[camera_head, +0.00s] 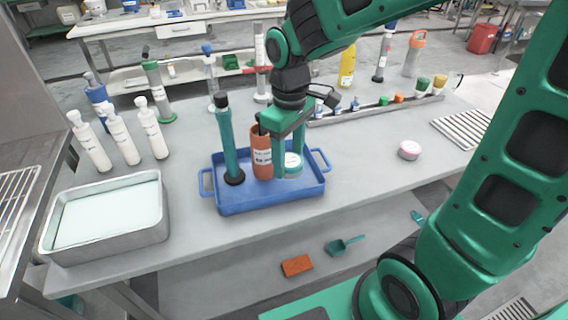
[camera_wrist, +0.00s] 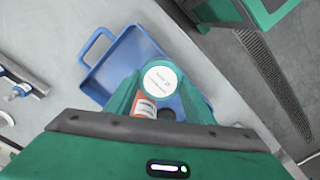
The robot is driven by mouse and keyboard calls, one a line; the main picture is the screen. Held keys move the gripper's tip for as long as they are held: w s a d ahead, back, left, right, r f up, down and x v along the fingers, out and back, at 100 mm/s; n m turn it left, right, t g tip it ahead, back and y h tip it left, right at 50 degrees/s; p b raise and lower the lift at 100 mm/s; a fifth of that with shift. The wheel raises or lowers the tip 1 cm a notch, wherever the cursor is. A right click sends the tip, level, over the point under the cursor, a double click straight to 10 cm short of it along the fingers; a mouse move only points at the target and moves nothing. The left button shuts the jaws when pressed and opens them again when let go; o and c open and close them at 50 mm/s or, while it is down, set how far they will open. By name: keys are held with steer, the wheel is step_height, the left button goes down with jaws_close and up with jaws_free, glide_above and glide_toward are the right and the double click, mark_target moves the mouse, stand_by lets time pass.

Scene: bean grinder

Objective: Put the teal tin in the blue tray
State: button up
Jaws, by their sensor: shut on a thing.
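The teal tin (camera_head: 292,167) has a white labelled lid and is held between the fingers of my gripper (camera_head: 289,158). In the wrist view the round lid of the tin (camera_wrist: 160,79) faces up between the fingertips. The tin is over the right part of the blue tray (camera_head: 270,199); I cannot tell whether it touches the tray floor. The blue tray also shows below the gripper in the wrist view (camera_wrist: 122,55). My gripper is shut on the tin and hides part of it.
An orange canister (camera_head: 262,158) and a tall teal cylinder (camera_head: 229,145) stand in the tray, left of the tin. A pink tin (camera_head: 409,150) sits to the right. A metal pan (camera_head: 107,236) and white bottles (camera_head: 119,135) are left.

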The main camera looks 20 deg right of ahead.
steer(key=w+d+f, duration=0.1)
steer(key=w, duration=0.1)
steer(key=w+d+f, duration=0.3)
steer(key=w+f, duration=0.1)
steer(key=shift+w+d, duration=0.25)
steer(key=shift+f, duration=1.95)
steer(key=shift+f, duration=0.1)
steer(key=o, duration=1.1)
step_height(320, 180, up, 12)
steer(key=s+d+m, duration=0.4)
steer(key=s+d, duration=0.1)
steer(key=s, duration=0.3)
steer(key=s+d+m, duration=0.4)
steer(key=s+d, duration=0.2)
steer(key=s, duration=0.2)
steer(key=s+d+f+m, duration=0.1)
steer(key=s+d+m, duration=0.4)
steer(key=s, duration=0.3)
steer(key=shift+s+d, duration=0.15)
steer(key=shift+d, duration=0.35)
